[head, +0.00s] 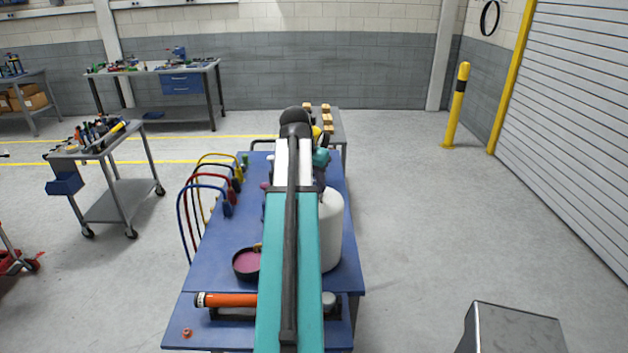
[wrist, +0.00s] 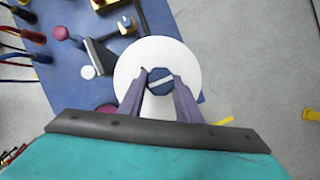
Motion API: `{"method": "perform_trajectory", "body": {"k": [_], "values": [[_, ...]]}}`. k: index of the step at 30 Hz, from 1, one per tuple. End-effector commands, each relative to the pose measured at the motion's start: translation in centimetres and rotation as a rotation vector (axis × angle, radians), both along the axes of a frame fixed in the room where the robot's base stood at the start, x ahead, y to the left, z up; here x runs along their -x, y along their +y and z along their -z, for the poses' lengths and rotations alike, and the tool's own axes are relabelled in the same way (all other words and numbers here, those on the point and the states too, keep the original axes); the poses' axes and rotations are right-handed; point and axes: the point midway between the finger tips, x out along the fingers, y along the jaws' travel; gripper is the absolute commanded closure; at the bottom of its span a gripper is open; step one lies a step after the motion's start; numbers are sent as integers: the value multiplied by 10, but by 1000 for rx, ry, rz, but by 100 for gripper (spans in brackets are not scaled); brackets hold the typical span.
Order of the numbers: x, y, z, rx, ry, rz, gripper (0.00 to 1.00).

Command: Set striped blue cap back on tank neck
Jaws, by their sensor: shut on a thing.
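The striped blue cap (wrist: 159,82) shows in the wrist view as a dark blue, many-sided piece with a pale stripe across its top. My gripper (wrist: 160,76) has its two purple-grey fingers shut on it, one on each side. The white round tank (wrist: 186,52) lies directly behind the cap in this view. The tank neck is hidden, and I cannot tell whether the cap touches it. In the head view the white tank (head: 332,232) stands upright on the right of the blue bench, partly behind my arm. Cap and fingers are hidden there by my arm.
The blue bench top (head: 215,265) holds looped coloured hoses (head: 189,205) at left, a dark dish with pink contents (head: 246,262), and an orange cylinder (head: 228,300) at the front. A tool cart (head: 110,170) stands further left.

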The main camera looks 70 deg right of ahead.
Motion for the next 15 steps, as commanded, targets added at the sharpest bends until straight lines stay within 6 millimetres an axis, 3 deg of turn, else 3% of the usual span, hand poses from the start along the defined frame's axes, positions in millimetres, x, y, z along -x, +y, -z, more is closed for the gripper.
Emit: {"method": "perform_trajectory", "body": {"k": [8,9,12,15], "values": [[0,0,5,-2,0,0,100],[0,0,5,-2,0,0,67],[0,0,5,-1,0,0,50],[0,0,5,-1,0,0,47]]}}
